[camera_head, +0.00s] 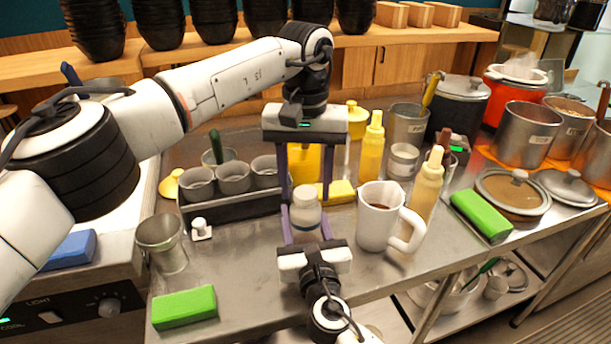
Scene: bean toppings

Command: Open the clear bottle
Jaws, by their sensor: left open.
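The clear bottle (305,222) is a small, pale, whitish bottle standing upright near the middle of the steel counter, with a rounded white cap (304,195) on top. My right gripper (307,214) comes up from the front, its purple fingers pressed along both sides of the bottle's body. My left gripper (305,190) points straight down from above. Its two dark purple fingers are spread, one on each side of the cap, with a gap around it. The lower part of the bottle is partly hidden by my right gripper.
A white mug (378,218) stands close to the bottle's right, with sauce bottles (425,190) beyond. A rack of metal cups (233,205) is on the left. A metal cup (163,243) and green block (185,307) sit front left. Pots (527,132) fill the right.

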